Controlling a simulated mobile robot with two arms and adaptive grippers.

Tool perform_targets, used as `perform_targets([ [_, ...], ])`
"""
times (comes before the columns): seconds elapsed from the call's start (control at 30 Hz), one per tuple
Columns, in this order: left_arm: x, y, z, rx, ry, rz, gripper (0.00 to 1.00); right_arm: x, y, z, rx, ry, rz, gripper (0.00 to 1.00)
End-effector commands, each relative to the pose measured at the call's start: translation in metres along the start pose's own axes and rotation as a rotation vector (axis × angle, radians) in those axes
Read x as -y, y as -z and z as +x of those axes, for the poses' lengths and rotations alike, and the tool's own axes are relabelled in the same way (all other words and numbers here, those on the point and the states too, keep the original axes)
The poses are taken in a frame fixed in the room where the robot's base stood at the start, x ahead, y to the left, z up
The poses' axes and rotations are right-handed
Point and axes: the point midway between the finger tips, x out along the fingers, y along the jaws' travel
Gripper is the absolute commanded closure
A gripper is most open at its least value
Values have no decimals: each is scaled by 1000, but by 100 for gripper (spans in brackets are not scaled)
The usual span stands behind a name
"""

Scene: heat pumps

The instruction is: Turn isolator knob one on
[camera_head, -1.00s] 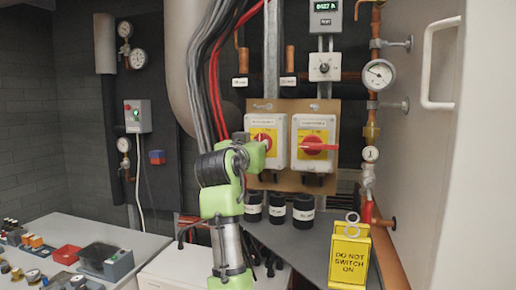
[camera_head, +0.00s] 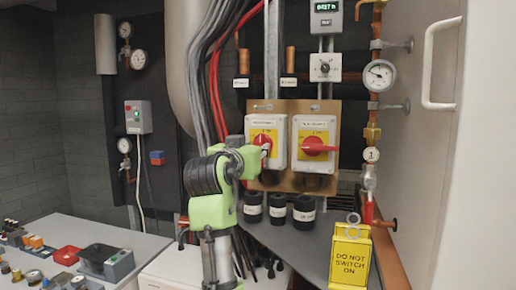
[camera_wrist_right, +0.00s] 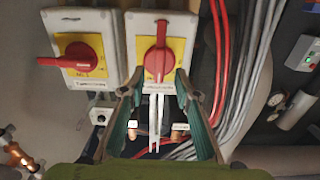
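Isolator one, taken as the left grey box (camera_head: 279,130) in the head view, has a red knob (camera_head: 263,140) on a yellow plate, partly hidden by my right arm. In the right wrist view this knob (camera_wrist_right: 160,52) has its handle upright in the picture. The second isolator (camera_head: 314,143) has a red knob (camera_head: 318,146) with its handle lying sideways; it also shows in the wrist view (camera_wrist_right: 77,57). My left gripper is not in view.
A yellow "DO NOT SWITCH ON" sign (camera_head: 349,257) stands at the lower right. Black-wrapped pipe stubs (camera_head: 278,208) stand below the isolators. Red and grey cables (camera_head: 212,80) run to the left. Gauges (camera_head: 379,75) and copper pipes are on the right.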

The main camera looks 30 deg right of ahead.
Motion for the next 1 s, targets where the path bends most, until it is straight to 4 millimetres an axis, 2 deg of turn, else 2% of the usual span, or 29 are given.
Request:
perform_targets([
  [0.03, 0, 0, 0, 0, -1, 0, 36, 1, -1, -12, 1, 3, 3, 71],
  [0.2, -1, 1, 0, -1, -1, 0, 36, 1, 0, -48, 0, 3, 3, 71],
  [0.4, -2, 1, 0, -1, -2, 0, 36, 0, 0, -76, 1, 1, 1, 71],
  [0.57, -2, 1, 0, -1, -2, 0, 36, 0, -1, -83, 2, 0, 0, 71],
  [1.0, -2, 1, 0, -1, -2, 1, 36, 0, 0, -83, 1, 0, 0, 71],
])
